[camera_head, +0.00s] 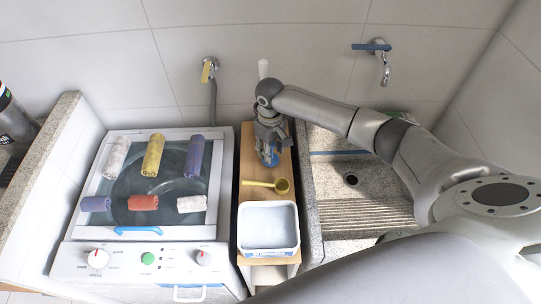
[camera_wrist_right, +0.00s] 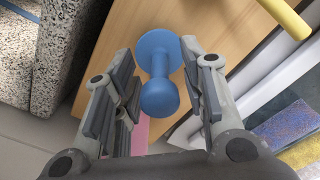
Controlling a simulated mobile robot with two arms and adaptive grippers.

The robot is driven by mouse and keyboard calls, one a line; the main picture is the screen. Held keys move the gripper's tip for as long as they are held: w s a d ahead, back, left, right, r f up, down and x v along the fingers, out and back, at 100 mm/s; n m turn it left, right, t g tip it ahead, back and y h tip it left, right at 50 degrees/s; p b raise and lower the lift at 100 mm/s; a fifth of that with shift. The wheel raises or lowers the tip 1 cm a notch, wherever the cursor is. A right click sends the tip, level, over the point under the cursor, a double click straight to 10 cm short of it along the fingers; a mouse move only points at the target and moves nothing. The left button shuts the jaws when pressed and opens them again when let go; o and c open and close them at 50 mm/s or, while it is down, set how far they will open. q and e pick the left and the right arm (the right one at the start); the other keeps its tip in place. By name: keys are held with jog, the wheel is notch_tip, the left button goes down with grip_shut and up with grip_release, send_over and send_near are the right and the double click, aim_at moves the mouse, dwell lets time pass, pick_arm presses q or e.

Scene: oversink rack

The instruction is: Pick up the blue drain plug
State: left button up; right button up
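The blue drain plug (camera_wrist_right: 158,97) has a round knob, a stem and a wide flange. In the wrist view it sits between the two fingers of my right gripper (camera_wrist_right: 158,62), which are apart on either side of it. I see no clear grip on it. In the head view my right gripper (camera_head: 268,134) points down over the wooden shelf, and the blue plug (camera_head: 268,157) shows partly below it. My left gripper is not in view.
A yellow ladle (camera_head: 281,186) and a white tub (camera_head: 268,228) share the wooden shelf (camera_head: 251,160). A washing machine (camera_head: 138,255) with several rolled cloths stands left. A stone sink (camera_head: 365,213) is right. A tap (camera_head: 379,55) is on the wall.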

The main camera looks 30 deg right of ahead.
grip_shut()
jog(key=shift+w+r, duration=0.1)
jog(key=shift+r, duration=0.05)
